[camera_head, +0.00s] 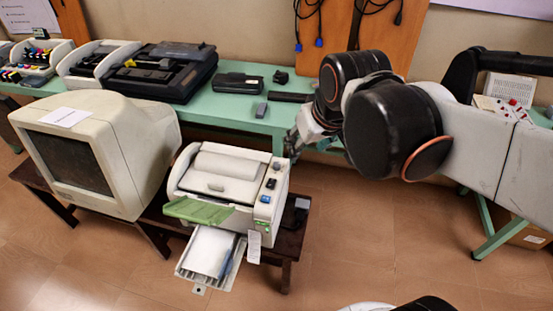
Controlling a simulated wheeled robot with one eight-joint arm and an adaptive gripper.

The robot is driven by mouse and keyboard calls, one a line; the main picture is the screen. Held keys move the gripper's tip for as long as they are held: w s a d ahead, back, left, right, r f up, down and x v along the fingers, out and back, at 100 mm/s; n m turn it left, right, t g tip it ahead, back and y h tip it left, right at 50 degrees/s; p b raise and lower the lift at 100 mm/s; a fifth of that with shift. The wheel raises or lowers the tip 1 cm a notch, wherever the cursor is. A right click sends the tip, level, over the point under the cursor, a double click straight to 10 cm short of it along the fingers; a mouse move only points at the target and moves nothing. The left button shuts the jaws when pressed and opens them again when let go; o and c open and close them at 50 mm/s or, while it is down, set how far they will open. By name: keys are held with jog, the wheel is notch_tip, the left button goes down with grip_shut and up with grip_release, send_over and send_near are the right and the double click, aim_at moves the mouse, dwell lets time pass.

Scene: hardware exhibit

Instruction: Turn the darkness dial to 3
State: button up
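A beige desktop printer or copier (215,176) with a green front flap and a paper tray stands on a dark low bench. Its control strip is on the top right side, with small dark controls (270,184) and a blue one below them. Which of these is the darkness dial, and its setting, is too small to tell. My gripper (291,148) is behind and right of the machine's back right corner, apart from the control strip. It is partly covered by my arm, and its fingers are too small to read as open or shut.
A bulky CRT monitor (98,150) stands left of the machine on the dark bench (289,250). A green table (228,110) behind holds a black typewriter-like device (165,70) and small boxes. Open brown floor (370,250) lies to the right.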

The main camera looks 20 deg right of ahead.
jog(key=w+g+p, duration=0.1)
jog(key=w, duration=0.5)
jog(key=n+g+p, duration=0.3)
jog(key=g+p, duration=0.2)
send_over(277, 164)
notch_tip(277, 164, down, 17)
notch_tip(277, 164, down, 14)
jog(key=shift+r+b, duration=0.25)
jog(key=shift+b, duration=1)
grip_shut()
